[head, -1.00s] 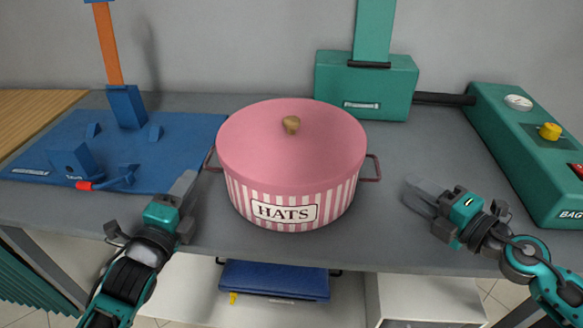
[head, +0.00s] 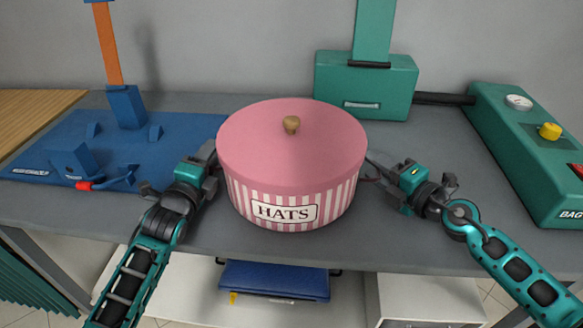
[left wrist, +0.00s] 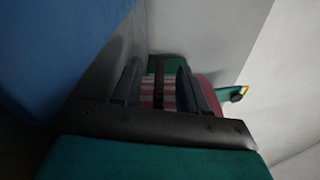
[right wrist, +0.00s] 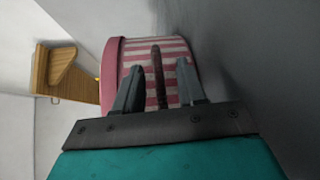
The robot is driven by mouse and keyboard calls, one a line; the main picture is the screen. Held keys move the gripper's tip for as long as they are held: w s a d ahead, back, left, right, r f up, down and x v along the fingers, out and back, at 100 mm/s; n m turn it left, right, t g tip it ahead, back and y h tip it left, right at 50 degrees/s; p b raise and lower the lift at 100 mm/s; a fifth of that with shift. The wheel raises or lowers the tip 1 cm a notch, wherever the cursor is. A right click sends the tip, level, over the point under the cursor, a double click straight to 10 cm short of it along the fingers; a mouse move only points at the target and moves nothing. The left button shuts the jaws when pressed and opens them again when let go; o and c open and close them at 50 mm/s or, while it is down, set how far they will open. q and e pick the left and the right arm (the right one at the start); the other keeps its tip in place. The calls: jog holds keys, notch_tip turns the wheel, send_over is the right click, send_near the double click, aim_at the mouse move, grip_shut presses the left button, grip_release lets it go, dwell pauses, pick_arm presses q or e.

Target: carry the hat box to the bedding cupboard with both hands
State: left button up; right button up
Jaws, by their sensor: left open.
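The pink hat box (head: 290,155), with striped sides, a HATS label and a round wooden knob, stands upright on the grey counter (head: 260,250). My left gripper (head: 210,152) is at its left handle, open; the left wrist view shows the dark handle (left wrist: 158,82) between the parted fingers. My right gripper (head: 374,166) is at the right side; in the right wrist view the brown-red right handle (right wrist: 157,72) runs between its fingers, with gaps on both sides, so it is open. The bedding cupboard cannot be made out.
A blue board with an orange post (head: 108,45) is on the left of the counter. A teal machine (head: 365,88) stands behind the box, and a teal unit with gauge and yellow knob (head: 530,150) is at right. A folded blue item (head: 275,280) lies on the shelf below.

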pick_arm(q)
jog(key=shift+c, duration=0.2)
pick_arm(e)
jog(key=shift+c, duration=0.3)
pick_arm(q)
grip_shut()
pick_arm(e)
grip_shut()
pick_arm(q)
jog(key=shift+f, duration=0.15)
dwell(0.3)
pick_arm(e)
jog(key=shift+d+r, duration=0.1)
